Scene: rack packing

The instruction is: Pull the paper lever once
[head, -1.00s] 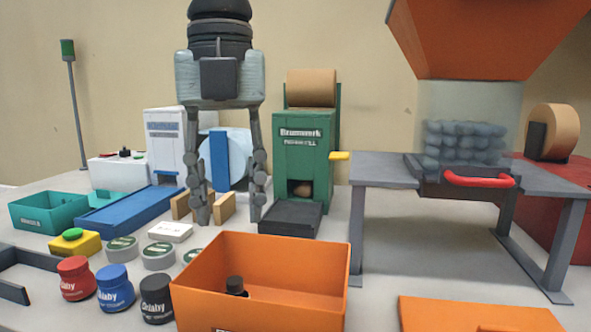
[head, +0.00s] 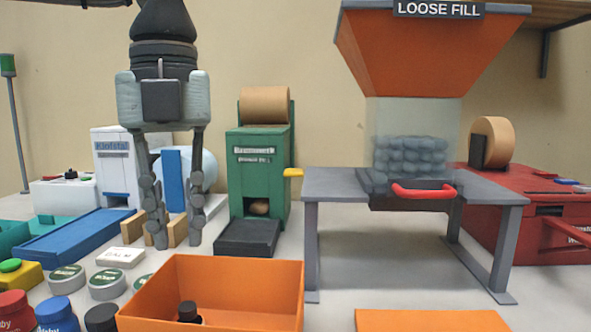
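The green machine (head: 258,185) stands at the middle left with a brown paper roll (head: 264,105) on top. A small yellow lever (head: 294,172) sticks out from its right side; I take this as the paper lever. A crumpled brown piece (head: 259,206) shows in the machine's lower opening, above a dark tray (head: 248,238). My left gripper (head: 176,240) hangs fingers down to the left of the green machine, apart from the lever. Its two fingers are spread with a gap between them and hold nothing visible. My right gripper is not in view.
An orange box (head: 235,285) with a dark-capped bottle (head: 188,312) stands in front. A grey table (head: 330,185) with the loose-fill hopper (head: 430,50) and its red handle (head: 424,192) is to the right. A blue-ramped white machine (head: 112,150) is behind left. Several lidded jars crowd the front left.

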